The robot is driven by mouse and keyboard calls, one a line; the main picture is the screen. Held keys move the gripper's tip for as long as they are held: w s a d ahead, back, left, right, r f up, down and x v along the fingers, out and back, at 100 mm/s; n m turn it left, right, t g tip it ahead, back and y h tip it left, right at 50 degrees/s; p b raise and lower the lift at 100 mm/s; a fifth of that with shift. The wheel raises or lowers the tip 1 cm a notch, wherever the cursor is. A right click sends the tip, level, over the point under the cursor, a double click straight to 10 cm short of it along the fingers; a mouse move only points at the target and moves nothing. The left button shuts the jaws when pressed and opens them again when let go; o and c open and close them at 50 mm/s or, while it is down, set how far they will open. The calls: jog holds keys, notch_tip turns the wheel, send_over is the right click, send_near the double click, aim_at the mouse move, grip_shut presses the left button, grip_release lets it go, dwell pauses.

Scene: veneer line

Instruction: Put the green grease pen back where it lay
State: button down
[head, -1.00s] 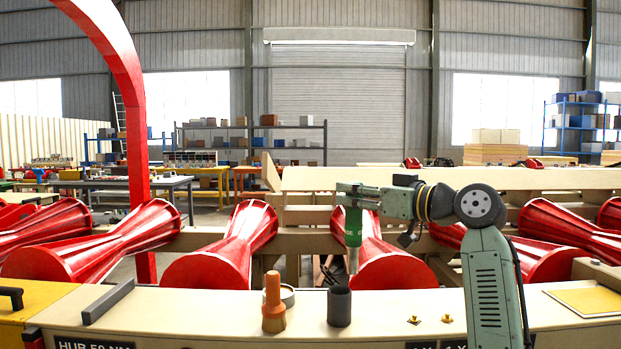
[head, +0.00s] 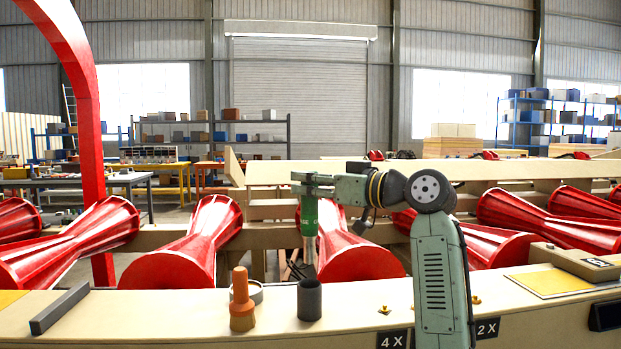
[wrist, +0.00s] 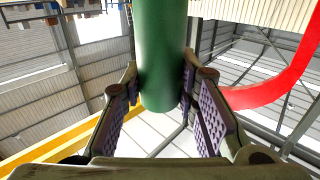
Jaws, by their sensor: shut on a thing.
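The green grease pen (head: 309,216) hangs upright from my gripper (head: 304,184) in the head view, with a pale lower section under its green body. My gripper is shut on it near its top. In the wrist view the green barrel (wrist: 163,50) stands between the two purple-padded fingers (wrist: 163,88). The pen's lower end shows just above the rim of a dark grey cup (head: 309,302); I cannot tell whether it is over the cup or behind it.
On the cream ledge (head: 180,318) stand an orange-handled brush (head: 242,302) and a pale ring-shaped thing (head: 256,290). A dark grey bar (head: 60,308) lies to the left, a yellow pad (head: 553,283) to the right. Red rollers (head: 185,252) lie behind the ledge.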

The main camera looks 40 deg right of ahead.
aim_at(316, 235)
jog(key=shift+f+b, duration=2.95)
jog(key=shift+f, duration=2.25)
jog(key=c, duration=1.2)
grip_release()
jog(key=shift+f, duration=0.1)
jog(key=v, duration=1.2)
